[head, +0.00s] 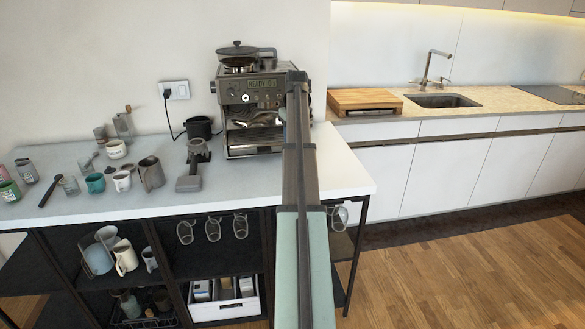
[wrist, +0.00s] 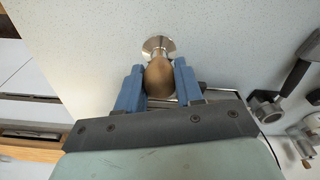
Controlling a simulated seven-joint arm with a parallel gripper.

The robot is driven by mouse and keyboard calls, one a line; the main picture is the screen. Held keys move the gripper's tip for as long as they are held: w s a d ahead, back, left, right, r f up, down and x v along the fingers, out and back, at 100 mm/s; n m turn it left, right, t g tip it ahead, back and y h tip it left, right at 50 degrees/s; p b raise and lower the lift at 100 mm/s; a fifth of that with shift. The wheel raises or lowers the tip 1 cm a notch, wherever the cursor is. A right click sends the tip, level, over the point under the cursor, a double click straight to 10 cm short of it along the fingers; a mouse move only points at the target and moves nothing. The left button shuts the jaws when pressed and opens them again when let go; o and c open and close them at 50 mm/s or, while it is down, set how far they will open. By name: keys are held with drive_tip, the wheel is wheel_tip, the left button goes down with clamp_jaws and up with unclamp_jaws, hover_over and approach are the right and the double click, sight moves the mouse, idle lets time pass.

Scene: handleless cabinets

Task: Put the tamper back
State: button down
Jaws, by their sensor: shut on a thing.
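The tamper (wrist: 159,76) has a rounded brown handle and a shiny round metal base. In the wrist view it sits between the two blue fingers of my gripper (wrist: 159,70), which is shut on its handle. The base is at the far end, over the pale speckled counter; I cannot tell whether it touches it. In the head view my arm hides the gripper and the tamper. The espresso machine (head: 236,98) stands at the back of the white counter (head: 345,177), just left of my arm.
A grey stand-like tool (head: 193,168) and a black container (head: 199,128) are left of the machine. Mugs, including a teal one (head: 95,182), and a pitcher (head: 151,173) crowd the counter's left. Glasses (head: 212,229) hang below. The counter's right end is clear.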

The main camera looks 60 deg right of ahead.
drive_tip(key=shift+f, duration=4.65)
drive_tip(key=c, duration=0.7)
unclamp_jaws()
drive_tip(key=shift+f, duration=0.1)
drive_tip(key=r, duration=0.4)
drive_tip(key=s+r, duration=0.1)
drive_tip(key=r, duration=0.7)
drive_tip(key=shift+s+a+r, duration=0.1)
drive_tip(key=shift+s+a, duration=0.05)
drive_tip(key=shift+a, duration=0.25)
